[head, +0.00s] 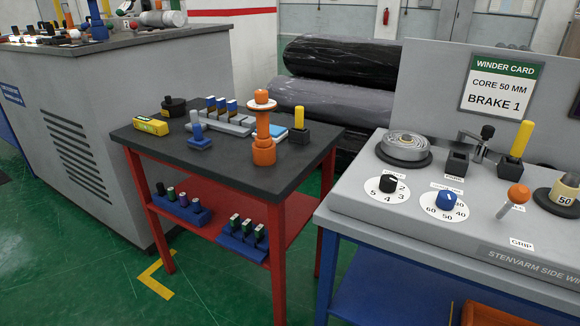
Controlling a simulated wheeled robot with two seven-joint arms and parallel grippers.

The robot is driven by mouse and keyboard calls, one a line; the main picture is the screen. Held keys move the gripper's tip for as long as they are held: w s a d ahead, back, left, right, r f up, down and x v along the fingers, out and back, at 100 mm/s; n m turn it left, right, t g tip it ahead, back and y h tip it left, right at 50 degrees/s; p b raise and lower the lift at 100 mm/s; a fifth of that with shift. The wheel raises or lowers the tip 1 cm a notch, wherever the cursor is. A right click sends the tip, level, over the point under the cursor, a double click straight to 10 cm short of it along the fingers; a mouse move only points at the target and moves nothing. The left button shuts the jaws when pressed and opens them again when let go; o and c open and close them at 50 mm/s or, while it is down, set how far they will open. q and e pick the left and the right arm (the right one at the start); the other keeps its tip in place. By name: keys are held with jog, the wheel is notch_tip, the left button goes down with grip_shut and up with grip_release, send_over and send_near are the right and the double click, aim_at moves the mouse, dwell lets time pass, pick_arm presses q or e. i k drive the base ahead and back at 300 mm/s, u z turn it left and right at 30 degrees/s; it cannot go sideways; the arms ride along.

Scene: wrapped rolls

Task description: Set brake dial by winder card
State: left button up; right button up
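The winder card (498,85) is a white sheet with a green header on the grey back panel at the right. It reads CORE 50 MM and BRAKE 1. A black-knobbed dial (389,185) with a white round scale sits on the sloped console top; 2, 3, 4 and 5 can be read on it. Where its knob points is too small to tell. To its right is a blue-knobbed dial (446,201) with 40, 50 and 60 readable on its scale. Neither gripper shows in the head view.
The grey console (440,237) also carries a coiled reel (404,146), a yellow-handled block (518,145), an orange-knobbed lever (516,195) by a GRIP label and a core marked 50 (563,192). A dark-topped red table (222,173) with tools stands left of it.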

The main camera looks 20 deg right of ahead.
aim_at(389, 183)
jog(key=u, duration=1.85)
jog(key=k, duration=1.25)
jog(key=z, duration=1.85)
